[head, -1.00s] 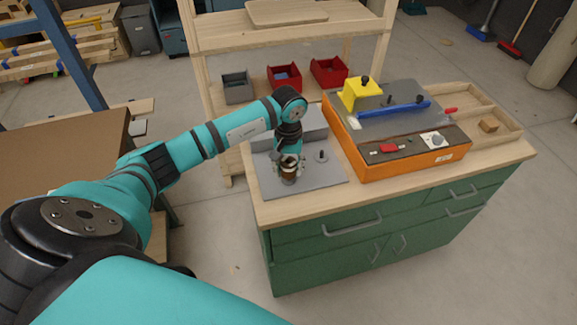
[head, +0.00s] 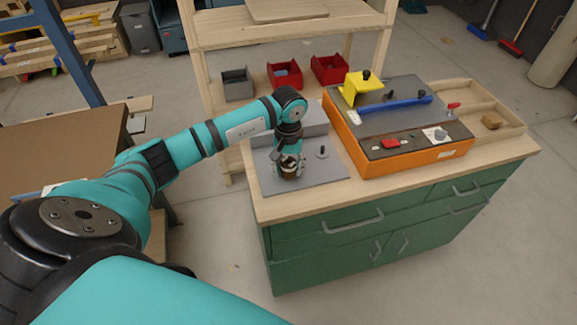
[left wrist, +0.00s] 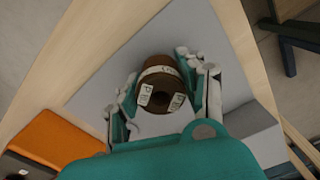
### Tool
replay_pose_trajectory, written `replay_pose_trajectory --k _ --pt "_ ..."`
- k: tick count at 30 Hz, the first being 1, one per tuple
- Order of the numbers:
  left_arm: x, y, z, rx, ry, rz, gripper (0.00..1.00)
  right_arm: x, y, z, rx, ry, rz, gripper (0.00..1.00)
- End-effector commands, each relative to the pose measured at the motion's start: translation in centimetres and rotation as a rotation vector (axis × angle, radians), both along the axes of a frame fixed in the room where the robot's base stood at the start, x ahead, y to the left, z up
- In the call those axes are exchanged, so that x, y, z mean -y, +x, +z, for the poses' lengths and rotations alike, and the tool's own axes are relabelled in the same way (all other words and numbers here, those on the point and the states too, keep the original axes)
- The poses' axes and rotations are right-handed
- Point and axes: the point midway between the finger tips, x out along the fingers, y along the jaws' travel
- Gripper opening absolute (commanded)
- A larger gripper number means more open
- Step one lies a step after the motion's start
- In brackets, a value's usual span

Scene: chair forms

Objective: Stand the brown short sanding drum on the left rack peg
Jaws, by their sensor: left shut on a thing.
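The brown short sanding drum (head: 290,174) is between the fingers of my left gripper (head: 288,168), over the left part of the grey rack plate (head: 325,176). In the left wrist view the drum (left wrist: 162,72) shows end-on, with a dark central hole and pale labels. The fingers of my left gripper (left wrist: 160,92) close on it from both sides. One rack peg (head: 322,153) stands bare to the right of the drum. The left peg is hidden by the drum and gripper, so I cannot tell whether the drum is around it. My right gripper is out of view.
A grey block (head: 312,126) stands behind the plate. An orange-sided machine (head: 415,159) with a yellow guard (head: 357,89) and a blue bar is to the right. A wooden tray (head: 512,122) lies beyond it. Red bins (head: 329,70) sit on the shelf behind.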

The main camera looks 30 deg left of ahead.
Motion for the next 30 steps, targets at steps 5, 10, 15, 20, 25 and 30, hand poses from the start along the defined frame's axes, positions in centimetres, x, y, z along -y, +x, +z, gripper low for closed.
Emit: replay_pose_trajectory --k 5,10,15,20,25,30 --pt "-0.01 0.03 -0.42 0.001 0.000 0.000 0.08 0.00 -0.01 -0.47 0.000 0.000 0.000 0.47" --pt "-0.01 0.03 -0.31 0.001 0.000 0.000 0.60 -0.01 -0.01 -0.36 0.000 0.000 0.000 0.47" --pt "0.00 0.02 -0.33 0.001 0.000 0.000 0.68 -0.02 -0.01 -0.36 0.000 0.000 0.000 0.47" --pt "0.01 0.00 -0.35 0.000 0.000 0.000 0.78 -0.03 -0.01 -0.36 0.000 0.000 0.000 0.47" --pt "0.01 0.00 -0.35 0.000 0.000 0.000 0.95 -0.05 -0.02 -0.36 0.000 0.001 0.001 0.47" --pt "0.01 0.00 -0.35 0.000 0.000 0.000 0.95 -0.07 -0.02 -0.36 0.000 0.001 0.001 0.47"
